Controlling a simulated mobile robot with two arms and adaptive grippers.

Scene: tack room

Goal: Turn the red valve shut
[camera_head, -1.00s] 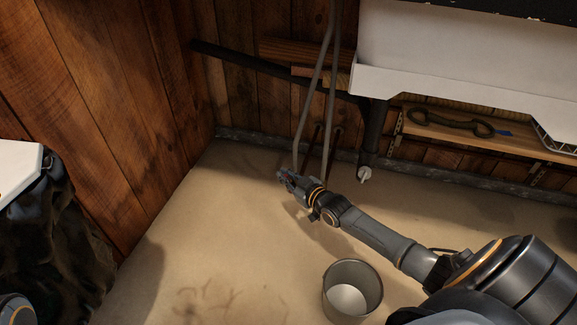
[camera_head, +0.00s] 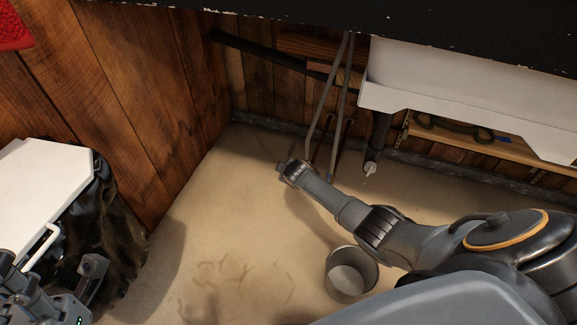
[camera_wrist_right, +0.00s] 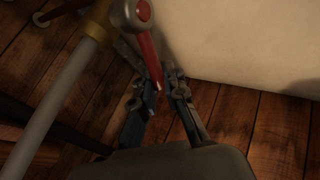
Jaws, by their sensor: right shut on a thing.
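The red valve lever (camera_wrist_right: 151,58) shows in the right wrist view, on a round grey metal body beside a brass fitting (camera_wrist_right: 97,27) on a grey pipe (camera_wrist_right: 50,112). My right gripper (camera_wrist_right: 167,84) is shut on the lever's lower end. In the head view my right gripper (camera_head: 288,170) is at the foot of the thin grey pipes (camera_head: 326,105) below the sink; the red lever cannot be made out there. Part of my left gripper (camera_head: 62,292) shows at the bottom left, by a white-topped thing, away from the valve; its jaws are unclear.
A metal bucket (camera_head: 351,272) stands on the floor beside my right arm. A white sink (camera_head: 450,90) with a dark drain pipe (camera_head: 379,137) is at the upper right. A wooden shelf (camera_head: 480,147) runs beneath it. The floor left of the bucket is clear.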

